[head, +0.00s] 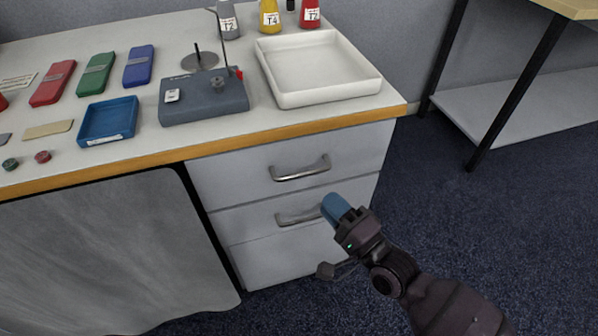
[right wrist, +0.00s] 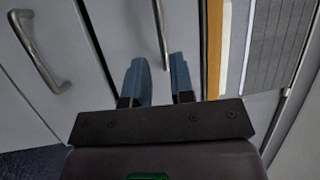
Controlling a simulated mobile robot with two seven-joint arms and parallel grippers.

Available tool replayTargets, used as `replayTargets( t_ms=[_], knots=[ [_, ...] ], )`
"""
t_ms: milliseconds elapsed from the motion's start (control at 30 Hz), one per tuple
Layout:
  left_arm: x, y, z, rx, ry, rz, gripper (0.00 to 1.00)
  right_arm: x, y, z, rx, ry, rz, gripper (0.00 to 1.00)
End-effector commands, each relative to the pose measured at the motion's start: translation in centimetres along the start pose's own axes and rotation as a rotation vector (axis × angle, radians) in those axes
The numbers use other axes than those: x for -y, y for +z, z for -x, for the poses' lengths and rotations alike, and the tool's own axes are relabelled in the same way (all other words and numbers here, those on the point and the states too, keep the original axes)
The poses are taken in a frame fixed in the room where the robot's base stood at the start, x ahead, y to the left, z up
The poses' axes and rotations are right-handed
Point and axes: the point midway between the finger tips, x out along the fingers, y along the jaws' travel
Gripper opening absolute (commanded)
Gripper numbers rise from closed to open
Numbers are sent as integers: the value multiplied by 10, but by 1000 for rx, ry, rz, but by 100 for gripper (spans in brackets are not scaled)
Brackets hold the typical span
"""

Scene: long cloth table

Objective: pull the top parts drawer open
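The top parts drawer (head: 233,178) is a grey front under the table's wooden edge, and it looks closed. Its metal bar handle (head: 300,170) runs across the front. My right gripper (head: 335,206) has blue fingers and is in front of the drawers, to the lower right of that handle in the head view. In the right wrist view the fingers (right wrist: 159,62) are apart and empty. The top handle (right wrist: 161,30) lies just beyond the gap between their tips, and contact cannot be told. My left gripper is not in view.
A second drawer's handle (head: 298,217) is just below, partly behind my right gripper; it also shows in the right wrist view (right wrist: 38,52). A white tray (head: 318,70) and a grey device (head: 203,97) stand on the table above. The floor to the right is clear.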

Motion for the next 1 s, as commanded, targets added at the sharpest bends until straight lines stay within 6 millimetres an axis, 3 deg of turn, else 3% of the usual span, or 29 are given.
replayTargets(
  t_ms=[500,700,1000],
  knots=[
    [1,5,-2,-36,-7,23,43,-1,1,-81,0,0,0,22],
    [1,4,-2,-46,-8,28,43,0,0,-94,0,1,2,22],
    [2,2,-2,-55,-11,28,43,1,0,-96,0,0,3,22]
  ],
)
